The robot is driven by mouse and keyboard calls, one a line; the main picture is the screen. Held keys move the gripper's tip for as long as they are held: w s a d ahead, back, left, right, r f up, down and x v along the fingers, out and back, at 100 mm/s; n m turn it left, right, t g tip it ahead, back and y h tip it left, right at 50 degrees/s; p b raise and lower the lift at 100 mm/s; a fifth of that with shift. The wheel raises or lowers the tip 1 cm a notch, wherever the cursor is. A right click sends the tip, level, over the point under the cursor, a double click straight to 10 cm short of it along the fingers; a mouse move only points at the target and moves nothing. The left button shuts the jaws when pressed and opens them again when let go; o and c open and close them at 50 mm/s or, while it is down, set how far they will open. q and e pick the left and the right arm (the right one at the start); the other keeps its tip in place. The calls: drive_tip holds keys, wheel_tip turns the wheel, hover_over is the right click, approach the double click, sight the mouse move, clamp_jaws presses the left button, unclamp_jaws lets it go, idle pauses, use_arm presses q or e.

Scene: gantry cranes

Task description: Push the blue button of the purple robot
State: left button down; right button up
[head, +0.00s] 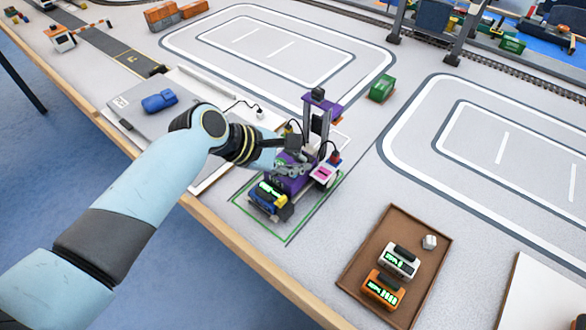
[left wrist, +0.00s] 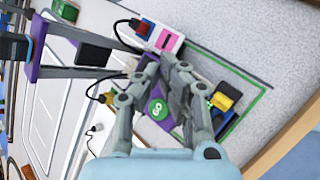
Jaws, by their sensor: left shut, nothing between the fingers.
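The purple robot (head: 287,186) stands inside a green outlined square on the table, with a dark mast and a purple platform (head: 322,106) above. Its purple body (left wrist: 158,128) shows between my fingers in the left wrist view, with a round green GO button (left wrist: 158,110). A white box with a pink face (head: 323,174) is at its right side. A blue block with a green display (head: 266,197) is at its front. I cannot make out a separate blue button. My left gripper (head: 301,171) is shut and empty, over the purple body. My right gripper is out of view.
A brown tray (head: 366,233) holds a white device (head: 399,262), an orange device (head: 383,289) and a small white block. A blue toy car (head: 159,101) lies on a grey board at left. A green container (head: 382,88) stands behind. Table between robot and tray is clear.

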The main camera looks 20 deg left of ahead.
use_arm(q)
drive_tip(key=shift+f, duration=0.6)
idle(0.6)
drive_tip(key=shift+r+p, duration=0.85)
drive_tip(key=shift+p, duration=0.2)
wheel_tip(320, 180, up, 6)
drive_tip(key=p, duration=0.6)
drive_tip(key=shift+p, duration=0.3)
